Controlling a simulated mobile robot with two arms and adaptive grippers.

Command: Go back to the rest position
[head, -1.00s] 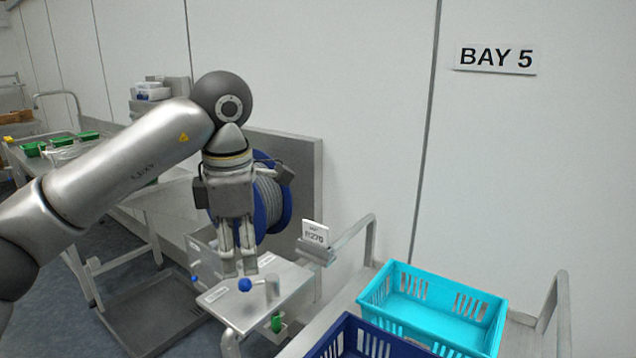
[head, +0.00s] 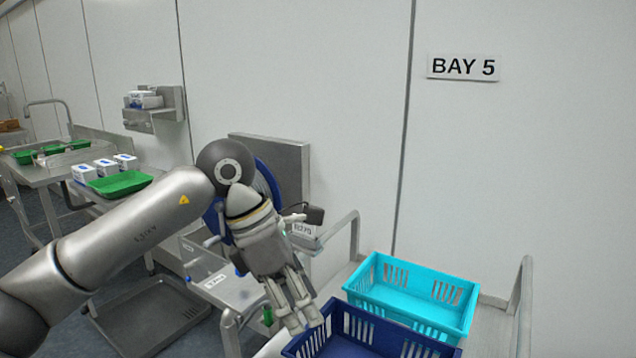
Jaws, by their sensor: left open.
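My left arm comes in from the left in the head view. My left gripper (head: 305,322) points down and to the right, with its fingertips at the left edge of the dark blue crate (head: 372,325). Its fingers are apart and nothing shows between them. I cannot tell whether the fingertips touch the crate. My right gripper is out of view.
A cyan crate (head: 461,315) stands behind the blue one on a steel bench with raised rails (head: 522,295). A blue reel (head: 268,180) and a small steel stand (head: 228,290) are behind my arm. Green trays (head: 120,184) and white boxes are on the left bench.

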